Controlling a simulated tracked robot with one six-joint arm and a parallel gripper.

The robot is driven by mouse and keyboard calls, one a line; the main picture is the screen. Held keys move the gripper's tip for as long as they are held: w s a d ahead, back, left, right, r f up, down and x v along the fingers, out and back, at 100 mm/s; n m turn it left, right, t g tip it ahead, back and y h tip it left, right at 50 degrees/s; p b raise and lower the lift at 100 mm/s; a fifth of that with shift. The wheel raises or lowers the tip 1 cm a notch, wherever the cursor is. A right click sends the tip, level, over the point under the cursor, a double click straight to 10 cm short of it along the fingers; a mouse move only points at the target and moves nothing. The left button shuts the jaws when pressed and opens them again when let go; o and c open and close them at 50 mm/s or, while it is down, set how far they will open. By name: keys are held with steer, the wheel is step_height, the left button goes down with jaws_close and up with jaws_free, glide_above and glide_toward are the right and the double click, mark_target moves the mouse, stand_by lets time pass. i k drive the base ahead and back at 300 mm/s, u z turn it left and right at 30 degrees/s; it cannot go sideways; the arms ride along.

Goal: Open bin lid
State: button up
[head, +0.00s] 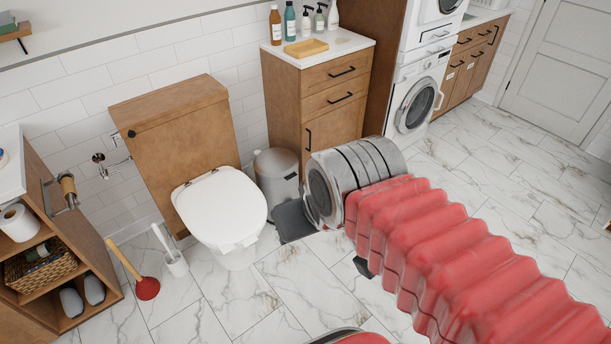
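The bin (277,182) is a small grey, metallic-looking cylinder on the floor between the toilet and the wooden cabinet. Its rounded lid (275,160) looks closed. My arm reaches in from the lower right, with a red ribbed sleeve and a silver end in front of the bin's right side. My gripper (293,222) shows only as a dark grey piece at the arm's end, low in front of the bin. Its fingers cannot be made out, nor whether it touches the bin. The bin's lower part is hidden.
The white toilet (222,208) stands close left of the bin. The wooden cabinet (318,105) with bottles on top stands close right. A plunger (147,287) and toilet brush (175,262) stand left of the toilet. The marble floor (260,300) in front is clear.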

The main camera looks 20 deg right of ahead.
mark_target(275, 163)
steer(key=z, duration=2.25)
steer(key=i, duration=1.5)
